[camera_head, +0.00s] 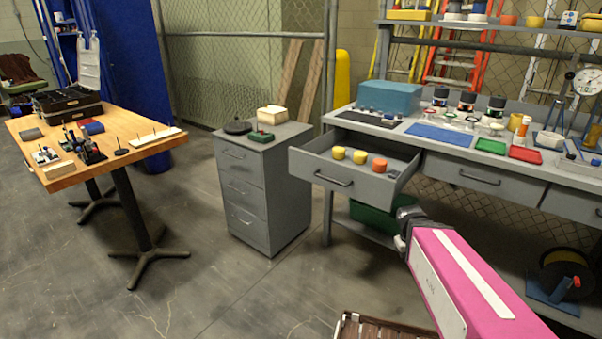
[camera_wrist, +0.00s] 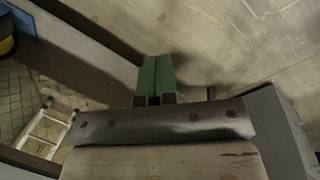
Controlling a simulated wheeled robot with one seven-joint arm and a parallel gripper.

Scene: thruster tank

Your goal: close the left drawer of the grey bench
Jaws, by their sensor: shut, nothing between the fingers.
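The left drawer (camera_head: 345,183) of the grey bench (camera_head: 404,138) is pulled well out in the head view. Its bar handle (camera_head: 334,179) is on the front. Two yellow pieces, an orange one and a small dark one lie inside. My gripper (camera_head: 405,224) is low and to the right of the drawer front, near its right side; its fingertips cannot be made out there. In the wrist view my gripper (camera_wrist: 156,82) is shut and empty. I cannot tell whether it touches the drawer.
A grey cabinet (camera_head: 247,203) stands left of the drawer, close by. A green crate (camera_head: 374,217) sits on the shelf below. Another bench drawer (camera_head: 483,180) is closed. Jars and trays crowd the bench top. Floor in front of the drawer is clear.

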